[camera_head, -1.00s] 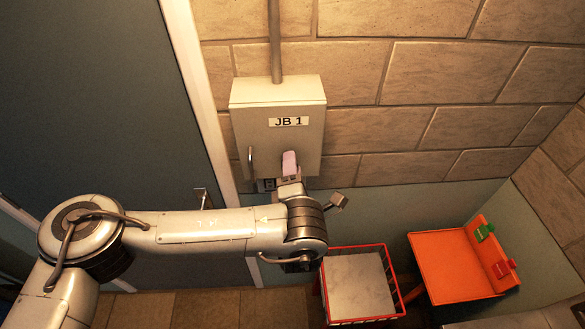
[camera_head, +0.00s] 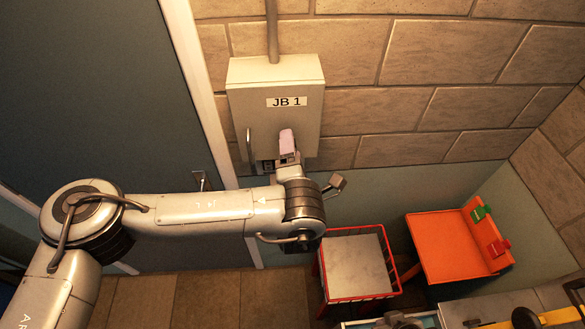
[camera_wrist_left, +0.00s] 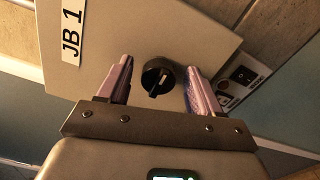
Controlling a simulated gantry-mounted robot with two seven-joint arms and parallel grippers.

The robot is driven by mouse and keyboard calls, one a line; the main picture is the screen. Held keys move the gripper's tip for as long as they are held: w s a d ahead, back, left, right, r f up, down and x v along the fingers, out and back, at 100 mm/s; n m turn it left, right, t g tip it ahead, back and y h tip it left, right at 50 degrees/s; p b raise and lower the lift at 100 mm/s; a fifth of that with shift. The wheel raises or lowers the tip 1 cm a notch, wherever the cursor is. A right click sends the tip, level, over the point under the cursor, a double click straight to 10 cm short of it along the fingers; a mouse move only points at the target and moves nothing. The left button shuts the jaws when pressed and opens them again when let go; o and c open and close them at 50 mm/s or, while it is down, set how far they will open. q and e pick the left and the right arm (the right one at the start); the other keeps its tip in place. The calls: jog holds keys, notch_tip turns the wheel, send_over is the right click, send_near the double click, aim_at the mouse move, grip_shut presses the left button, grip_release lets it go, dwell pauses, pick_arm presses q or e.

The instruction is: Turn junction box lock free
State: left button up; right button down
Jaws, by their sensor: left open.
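The junction box (camera_head: 278,120) is a cream wall box labelled JB 1, with a bar handle on its left side. In the left wrist view its door face (camera_wrist_left: 140,40) shows tilted. The lock is a round black knob (camera_wrist_left: 157,77) with a raised grip and a light mark. My left gripper (camera_wrist_left: 164,80) is open, with one pinkish finger on each side of the knob and gaps between. I cannot tell how deep the fingertips reach. In the head view my left gripper (camera_head: 287,143) is at the lower part of the box and hides the knob. My right gripper is not in view.
A grey door (camera_head: 90,90) is left of the box. Below right stand a red-framed basket (camera_head: 358,262) and an orange tray (camera_head: 445,247) with green and red clips. Yellow-handled items lie at the lower right.

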pick_arm(q)
jog(key=s+p, duration=0.1)
jog(key=s, duration=0.9)
jog(key=shift+s+d, duration=0.25)
dwell(0.3)
